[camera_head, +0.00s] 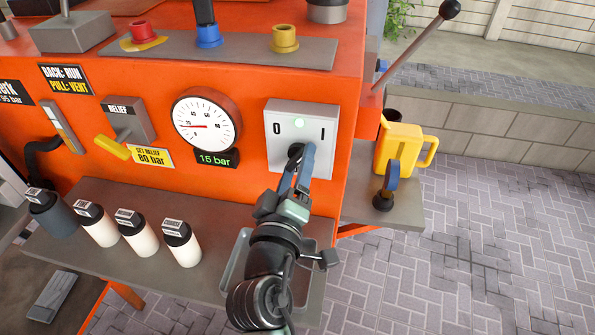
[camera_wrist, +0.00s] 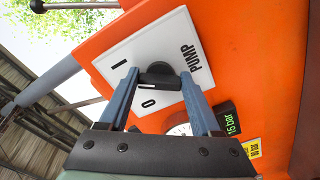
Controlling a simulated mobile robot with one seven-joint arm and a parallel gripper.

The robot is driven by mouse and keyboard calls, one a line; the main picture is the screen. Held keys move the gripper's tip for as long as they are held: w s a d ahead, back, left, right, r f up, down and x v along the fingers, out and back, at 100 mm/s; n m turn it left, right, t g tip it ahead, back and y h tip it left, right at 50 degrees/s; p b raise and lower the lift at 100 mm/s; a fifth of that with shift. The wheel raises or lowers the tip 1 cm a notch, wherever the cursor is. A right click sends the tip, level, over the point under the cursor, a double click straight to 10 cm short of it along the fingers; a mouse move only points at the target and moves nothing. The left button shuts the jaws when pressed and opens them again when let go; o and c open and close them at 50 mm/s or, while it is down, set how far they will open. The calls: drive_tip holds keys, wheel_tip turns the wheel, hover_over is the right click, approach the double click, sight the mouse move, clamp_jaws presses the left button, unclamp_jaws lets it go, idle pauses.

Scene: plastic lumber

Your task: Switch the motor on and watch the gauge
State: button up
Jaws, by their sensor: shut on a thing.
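In the wrist view the plate (camera_wrist: 120,55) reads PUMP and carries a black rotary knob (camera_wrist: 159,74). My gripper (camera_head: 302,163) is shut on the knob, one blue finger on each side; the wrist view shows the gripper (camera_wrist: 160,80) too. The fingers partly hide the knob in the head view, so I cannot tell its exact setting. The round gauge (camera_head: 206,118) has its red needle pointing left. The display (camera_head: 217,159) below reads 15 bar.
A relief lever (camera_head: 112,147) with yellow handle stands left of the gauge. Several white bottles (camera_head: 139,237) and a dark one (camera_head: 52,214) line the shelf below. A yellow jug (camera_head: 398,147) stands right. A long lever (camera_head: 420,42) juts out upper right.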

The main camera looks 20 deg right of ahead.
idle(0.6)
drive_tip(key=o, duration=1.4)
drive_tip(key=b+v, duration=0.2)
drive_tip(key=v, duration=1.1)
drive_tip(key=shift+b, duration=0.3)
